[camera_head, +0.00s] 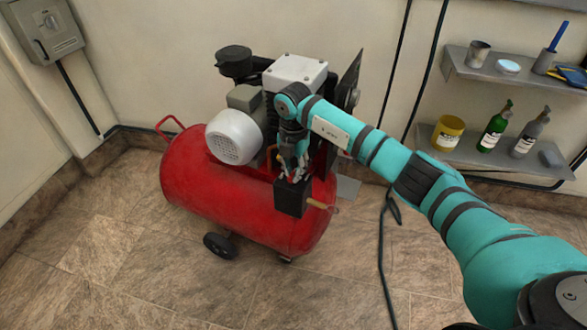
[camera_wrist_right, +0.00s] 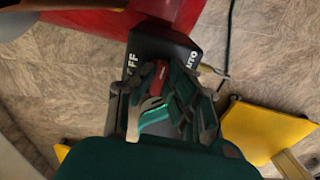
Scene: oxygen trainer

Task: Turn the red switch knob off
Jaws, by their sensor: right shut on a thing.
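The red switch knob (camera_wrist_right: 158,75) shows in the right wrist view on top of a black switch box (camera_wrist_right: 146,46). White lettering on the box reads "FF" on one side and what looks like "AUTO" on the other. My right gripper (camera_wrist_right: 160,95) is shut on the knob, its fingers on either side of it. In the head view my right gripper (camera_head: 294,174) reaches down onto the black box (camera_head: 290,200), which sits at the end of the red compressor tank (camera_head: 215,195). The knob is hidden there by the fingers. My left gripper is not in view.
The compressor's motor (camera_head: 235,137) and pump head (camera_head: 295,72) stand right beside the gripper. A brass fitting (camera_head: 320,204) sticks out of the box. Shelves (camera_head: 465,150) with bottles hang on the wall at right. A cable (camera_head: 382,250) lies on the floor.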

